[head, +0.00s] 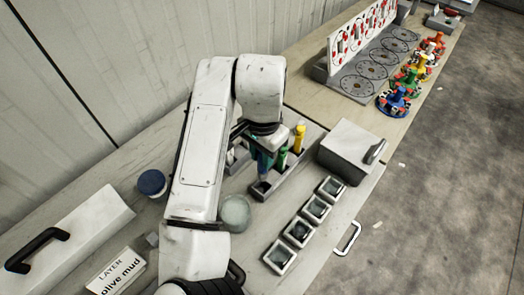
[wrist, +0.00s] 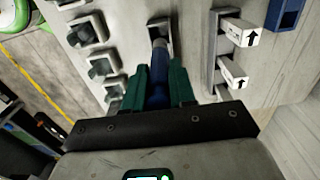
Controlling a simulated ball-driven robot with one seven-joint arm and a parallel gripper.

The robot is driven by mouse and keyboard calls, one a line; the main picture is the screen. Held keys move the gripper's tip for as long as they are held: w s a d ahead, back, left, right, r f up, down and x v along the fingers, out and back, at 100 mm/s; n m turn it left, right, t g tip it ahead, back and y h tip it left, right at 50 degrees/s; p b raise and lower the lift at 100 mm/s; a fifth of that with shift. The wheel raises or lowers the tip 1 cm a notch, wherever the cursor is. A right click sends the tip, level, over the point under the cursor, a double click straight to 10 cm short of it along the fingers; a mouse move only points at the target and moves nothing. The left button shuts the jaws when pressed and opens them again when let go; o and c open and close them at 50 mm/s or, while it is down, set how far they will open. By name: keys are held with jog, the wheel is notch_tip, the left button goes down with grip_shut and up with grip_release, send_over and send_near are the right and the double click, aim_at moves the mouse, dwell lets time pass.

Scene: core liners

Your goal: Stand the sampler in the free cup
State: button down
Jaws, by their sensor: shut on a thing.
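My gripper (wrist: 159,80) has dark green fingers shut on a blue sampler (wrist: 158,94) with a grey tip. In the wrist view the tip points at a dark, grey-rimmed cup (wrist: 152,22). I cannot tell whether the tip is inside it or above it. In the head view the sampler (head: 264,168) is partly hidden by my arm and stands over the near end of a grey rack (head: 272,192). A green sampler (head: 282,161) and a yellow sampler (head: 298,139) stand upright in the rack's other cups.
Several small square trays (head: 306,219) line the table front. A grey box (head: 350,150) stands right of the rack. A round glass dish (head: 235,213) and a blue-lidded jar (head: 152,183) are left. White arrow-marked blocks (wrist: 238,32) sit in a holder beside the gripper.

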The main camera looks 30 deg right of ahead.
aim_at(263, 173)
jog(key=shift+f+b, duration=3.05)
jog(key=shift+f, duration=1)
jog(key=c, duration=0.8)
grip_release()
jog(key=shift+c, duration=0.2)
jog(key=shift+r, duration=0.1)
jog(key=shift+r+p, duration=3)
jog(key=shift+r, duration=0.45)
